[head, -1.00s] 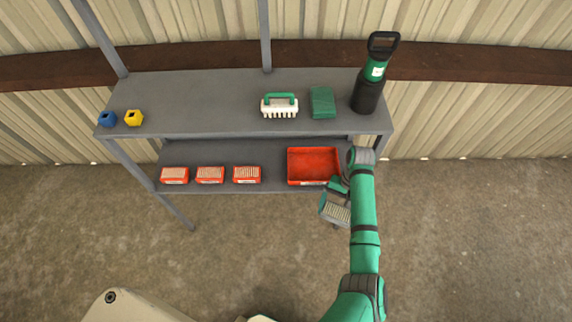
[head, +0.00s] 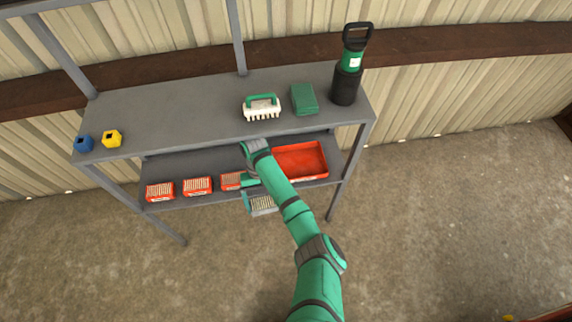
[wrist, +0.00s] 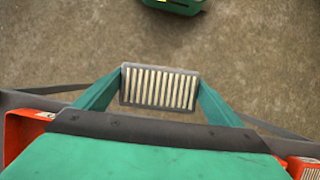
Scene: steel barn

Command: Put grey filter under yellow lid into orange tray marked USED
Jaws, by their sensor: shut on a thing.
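My gripper (head: 258,198) is shut on a grey-framed filter (head: 262,206) with pale pleats, held out in front of the lower shelf. In the wrist view the filter (wrist: 160,88) sits between the two green fingers. The orange tray (head: 302,160) stands on the lower shelf, up and right of the filter in the head view. It looks empty; my arm covers part of its left side, and no marking can be read.
Several orange-framed filters (head: 197,186) line the lower shelf left of the tray; my gripper partly hides the nearest. Open floor lies in front.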

